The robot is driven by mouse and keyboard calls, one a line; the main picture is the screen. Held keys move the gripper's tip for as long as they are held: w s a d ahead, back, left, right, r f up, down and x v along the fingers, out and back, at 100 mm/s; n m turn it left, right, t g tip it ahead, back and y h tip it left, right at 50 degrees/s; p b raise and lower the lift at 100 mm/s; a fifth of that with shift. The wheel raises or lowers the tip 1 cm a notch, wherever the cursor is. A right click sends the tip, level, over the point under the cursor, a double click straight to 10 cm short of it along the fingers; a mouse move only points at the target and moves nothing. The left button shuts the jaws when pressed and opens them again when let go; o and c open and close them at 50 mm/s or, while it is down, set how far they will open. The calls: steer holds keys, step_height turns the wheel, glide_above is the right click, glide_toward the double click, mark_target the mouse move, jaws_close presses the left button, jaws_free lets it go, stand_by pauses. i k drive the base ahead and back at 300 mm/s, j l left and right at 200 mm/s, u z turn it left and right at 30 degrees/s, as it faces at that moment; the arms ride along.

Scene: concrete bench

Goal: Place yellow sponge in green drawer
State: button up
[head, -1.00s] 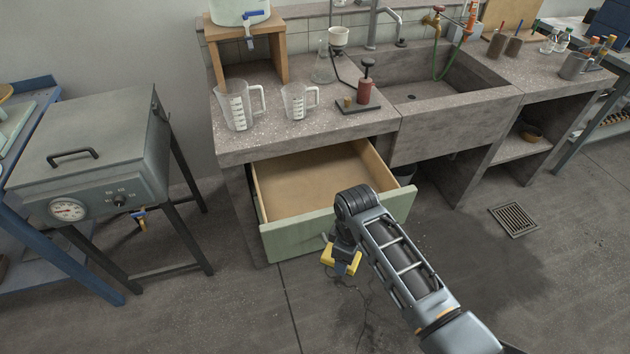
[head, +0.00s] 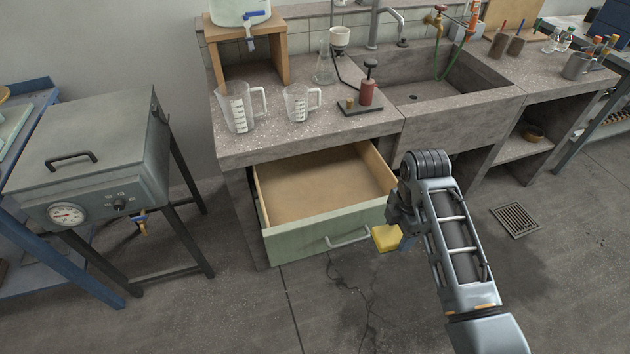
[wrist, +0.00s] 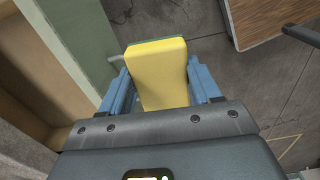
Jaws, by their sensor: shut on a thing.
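The yellow sponge (head: 385,238) is held by my gripper (head: 394,240), low in front of the right end of the green drawer. In the wrist view the sponge (wrist: 158,75), with a green layer at its far edge, sits between the blue fingers of my gripper (wrist: 160,90). The green drawer (head: 318,235) is pulled open under the bench, and its visible wooden floor is empty. In the wrist view the drawer's green front (wrist: 75,35) is just left of the sponge. The sponge is outside the drawer.
Two measuring jugs (head: 238,107) and a red-bodied item on a dark base (head: 367,92) stand on the bench above the drawer. A grey metal cabinet (head: 95,150) stands left. A floor drain (head: 515,220) lies right. The floor before the drawer is clear.

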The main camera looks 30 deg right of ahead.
mark_target(327, 205)
steer(key=i, duration=0.95)
